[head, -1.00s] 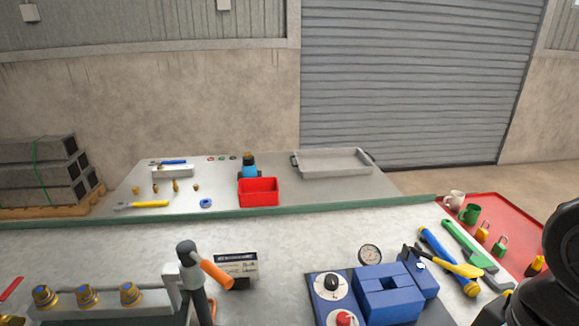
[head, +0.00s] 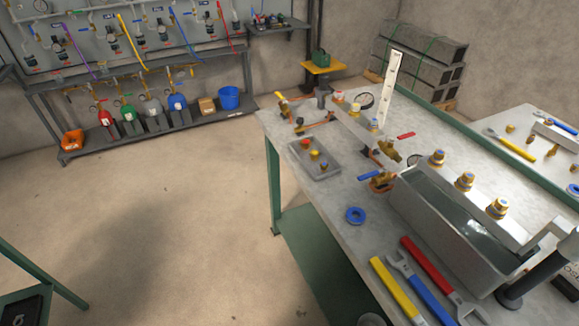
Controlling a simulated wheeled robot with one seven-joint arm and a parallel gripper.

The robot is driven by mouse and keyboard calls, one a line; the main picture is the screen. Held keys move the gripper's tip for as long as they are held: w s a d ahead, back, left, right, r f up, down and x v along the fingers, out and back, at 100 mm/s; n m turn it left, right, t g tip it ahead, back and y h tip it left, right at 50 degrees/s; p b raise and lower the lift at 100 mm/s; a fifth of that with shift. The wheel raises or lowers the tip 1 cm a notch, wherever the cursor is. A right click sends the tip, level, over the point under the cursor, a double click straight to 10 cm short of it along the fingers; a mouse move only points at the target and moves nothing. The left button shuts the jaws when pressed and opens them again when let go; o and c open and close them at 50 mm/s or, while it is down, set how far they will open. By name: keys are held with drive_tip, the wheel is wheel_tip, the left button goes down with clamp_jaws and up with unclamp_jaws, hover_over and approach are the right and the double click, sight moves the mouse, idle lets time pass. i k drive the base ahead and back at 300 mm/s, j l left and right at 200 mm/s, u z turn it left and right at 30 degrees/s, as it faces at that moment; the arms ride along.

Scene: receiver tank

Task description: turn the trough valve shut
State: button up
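A grey trough (head: 412,205) with water in it stands on the workbench at the right, with several brass fittings with blue tops along it. At its left end is a brass valve with a blue lever (head: 370,175); the lever points left, away from the trough. Just behind is another brass valve with a red lever (head: 405,136). No label shows which is the trough valve, and I cannot tell whether either is open or shut. My gripper is not in view.
A small grey tray (head: 327,172), a blue tape roll (head: 355,215) and yellow, blue and red wrenches (head: 417,282) lie on the bench (head: 338,225). A dark stand (head: 535,268) rises at right. The floor (head: 150,230) at left is clear.

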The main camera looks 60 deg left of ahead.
sight(368, 175)
drive_tip(key=j+u, duration=0.15)
drive_tip(key=u, duration=0.35)
drive_tip(key=i+j+u, duration=0.1)
drive_tip(key=u, duration=0.35)
drive_tip(key=i+j+u, duration=0.1)
drive_tip(key=u, duration=0.4)
drive_tip(key=i+j+u, duration=0.5)
drive_tip(key=i+j, duration=0.05)
drive_tip(key=j, duration=0.1)
